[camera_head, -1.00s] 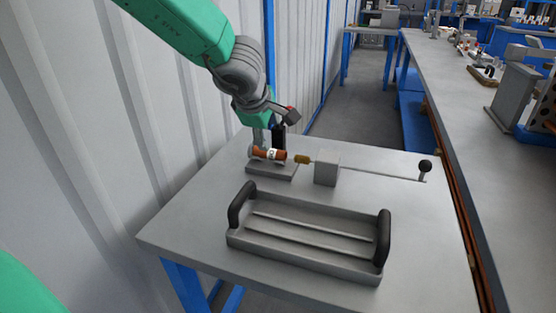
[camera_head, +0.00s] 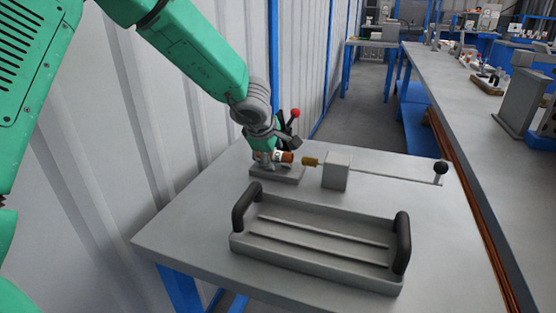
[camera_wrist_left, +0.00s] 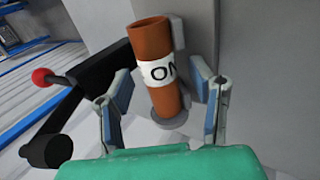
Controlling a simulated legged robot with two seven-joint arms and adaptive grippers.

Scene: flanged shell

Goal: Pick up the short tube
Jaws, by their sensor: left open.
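The short tube is copper-brown with a white label band. In the left wrist view the short tube (camera_wrist_left: 152,45) lies between the two fingers of my left gripper (camera_wrist_left: 160,108), with a gap visible on each side. In the head view the tube (camera_head: 287,157) rests on a grey fixture block (camera_head: 285,176) on the table, partly hidden by my left gripper (camera_head: 268,160). My left gripper is open. My right gripper is not in view.
A brass-tipped plunger (camera_head: 309,161) passes through a grey block (camera_head: 337,170) to a black knob (camera_head: 441,167). A grey tray (camera_head: 315,262) with black handles stands in front. A red-knobbed clamp lever (camera_head: 294,114) rises behind the gripper. A corrugated wall is close on the left.

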